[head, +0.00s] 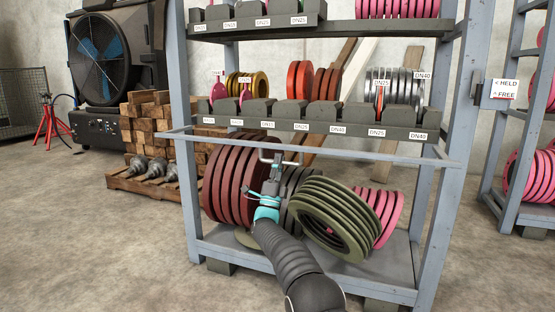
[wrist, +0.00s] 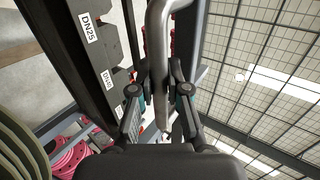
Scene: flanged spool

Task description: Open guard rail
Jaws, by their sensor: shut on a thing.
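The guard rail (head: 370,154) is a thin grey bar across the front of the rack, below the middle shelf. My gripper (head: 277,163) is at this handle, with my arm reaching up from below. In the wrist view the bent metal handle (wrist: 158,45) passes between the two fingers of my gripper (wrist: 160,100), which are shut on it.
Dark red, grey, green and pink flanges (head: 338,215) lean on the bottom shelf behind my gripper. Labelled holders with flanges fill the middle shelf (head: 310,124). A "HELD / FREE" sign (head: 506,88) is by the right post. A second rack (head: 515,170) stands right.

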